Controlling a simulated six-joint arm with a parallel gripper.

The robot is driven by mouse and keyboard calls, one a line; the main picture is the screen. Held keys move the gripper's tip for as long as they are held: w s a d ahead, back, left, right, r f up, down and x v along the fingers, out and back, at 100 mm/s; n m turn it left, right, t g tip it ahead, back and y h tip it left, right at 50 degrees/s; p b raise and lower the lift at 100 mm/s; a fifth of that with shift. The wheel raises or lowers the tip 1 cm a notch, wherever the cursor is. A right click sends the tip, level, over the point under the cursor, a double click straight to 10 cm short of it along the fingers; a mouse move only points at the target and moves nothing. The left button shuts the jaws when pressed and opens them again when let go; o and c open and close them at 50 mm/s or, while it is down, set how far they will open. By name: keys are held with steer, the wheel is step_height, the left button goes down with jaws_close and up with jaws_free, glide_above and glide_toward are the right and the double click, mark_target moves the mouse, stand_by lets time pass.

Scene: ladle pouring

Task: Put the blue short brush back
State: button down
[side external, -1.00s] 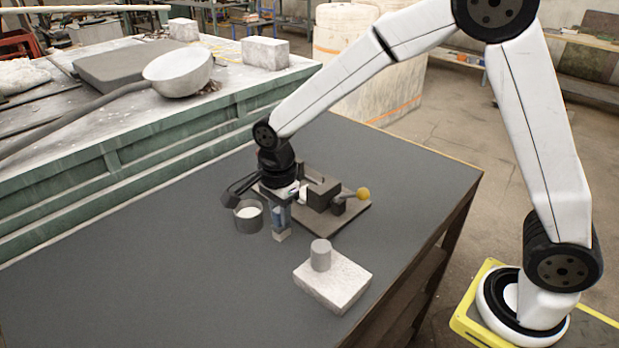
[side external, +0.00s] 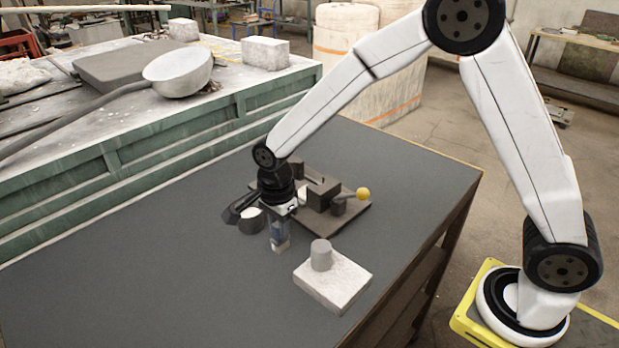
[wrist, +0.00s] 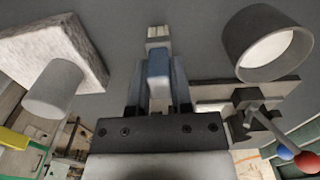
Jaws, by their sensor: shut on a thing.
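My gripper (side external: 279,222) is shut on the blue short brush (side external: 277,234), which points bristles down over the dark table. In the wrist view the blue brush body (wrist: 158,70) sits between the fingers of my gripper (wrist: 159,88), with its pale bristles (wrist: 158,36) beyond the fingertips. The fingers hide part of the handle. The brush appears apart from the things around it. I cannot tell whether its bristles touch the table.
A dark round cup (wrist: 240,40) with a pale inside stands beside my gripper. A dark board (side external: 350,218) carries blocks and a yellow-knobbed lever (side external: 362,194). A pale slab with a cylinder (side external: 334,281) lies at front right. The table's left front (side external: 130,290) is clear.

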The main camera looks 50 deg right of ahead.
steer(key=c, duration=0.5)
jaws_free()
steer(key=shift+c, duration=0.2)
steer(key=shift+r, duration=0.15)
step_height(320, 180, up, 12)
stand_by(0.5)
steer(key=s+d+f+n, duration=0.3)
steer(key=s+n, duration=0.1)
steer(key=n, duration=0.1)
steer(key=s+d+f+n+t, duration=0.1)
steer(key=s+d+f+n, duration=0.2)
steer(key=n, duration=0.3)
steer(key=s+d+f+n+t, duration=0.1)
steer(key=s+d+f+n, duration=0.1)
steer(key=s+d+n, duration=0.2)
steer(key=shift+s+d+f+n, duration=0.15)
steer(key=shift+s+f+n, duration=0.05)
steer(key=shift+s+n, duration=0.3)
steer(key=shift+s+d+f+n, duration=0.1)
steer(key=shift+s+f+n, duration=0.1)
steer(key=shift+s+n, duration=0.3)
steer(key=shift+s+d+f+n+t, duration=0.2)
steer(key=shift+s+f+n+t, duration=0.1)
steer(key=shift+s+n, duration=0.25)
